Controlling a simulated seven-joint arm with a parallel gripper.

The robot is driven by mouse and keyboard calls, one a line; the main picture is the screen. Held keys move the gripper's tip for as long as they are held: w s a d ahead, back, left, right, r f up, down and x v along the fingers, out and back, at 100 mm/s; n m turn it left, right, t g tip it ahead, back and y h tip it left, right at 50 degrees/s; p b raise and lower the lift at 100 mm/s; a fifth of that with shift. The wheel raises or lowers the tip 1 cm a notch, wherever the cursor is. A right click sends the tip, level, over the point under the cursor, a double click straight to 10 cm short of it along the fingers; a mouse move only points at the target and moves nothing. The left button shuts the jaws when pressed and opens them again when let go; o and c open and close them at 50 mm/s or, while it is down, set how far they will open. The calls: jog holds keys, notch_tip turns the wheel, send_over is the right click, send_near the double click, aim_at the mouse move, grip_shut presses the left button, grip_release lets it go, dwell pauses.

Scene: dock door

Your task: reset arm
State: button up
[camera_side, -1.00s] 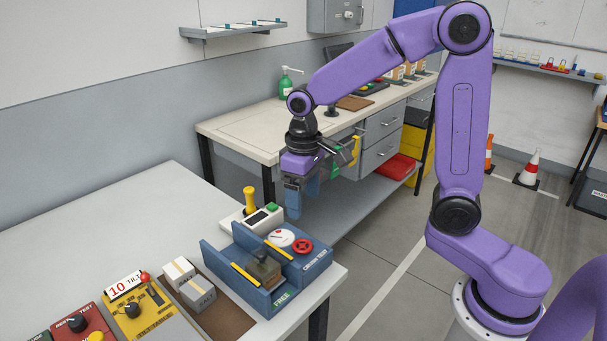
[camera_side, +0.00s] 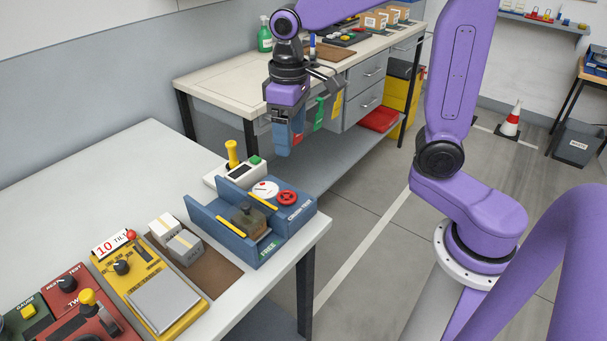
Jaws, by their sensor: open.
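My gripper (camera_side: 290,145) hangs pointing down, its blue fingers apart and nothing seen between them. It is in the air, above and behind the blue crush-test fixture (camera_side: 285,223) as the picture shows it. It is clear of the fixture and of the light table. In the picture it overlaps the front of the rear workbench; the exact distance between them cannot be told.
The light table (camera_side: 90,195) holds two small boxes (camera_side: 175,240) on a brown mat, a yellow tilt device (camera_side: 125,268), a red twist device (camera_side: 75,330) and a white device with a yellow knob (camera_side: 232,155). The rear workbench (camera_side: 225,85) carries a green bottle (camera_side: 265,35) and cartons.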

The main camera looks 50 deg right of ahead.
jog(key=s+d+f+n, duration=0.1)
jog(key=s+n, duration=0.3)
jog(key=s, duration=0.6)
jog(key=s+d+f+n, duration=0.1)
jog(key=s+f+n, duration=0.2)
jog(key=s, duration=0.8)
jog(key=shift+s+d+f+n, duration=0.15)
jog(key=shift+s+f+n, duration=0.15)
jog(key=shift+n, duration=0.5)
jog(key=shift+w, duration=0.1)
notch_tip(320, 180, up, 5)
jog(key=m, duration=1)
send_over(286, 195)
notch_tip(286, 195, down, 17)
jog(key=shift+f, duration=0.2)
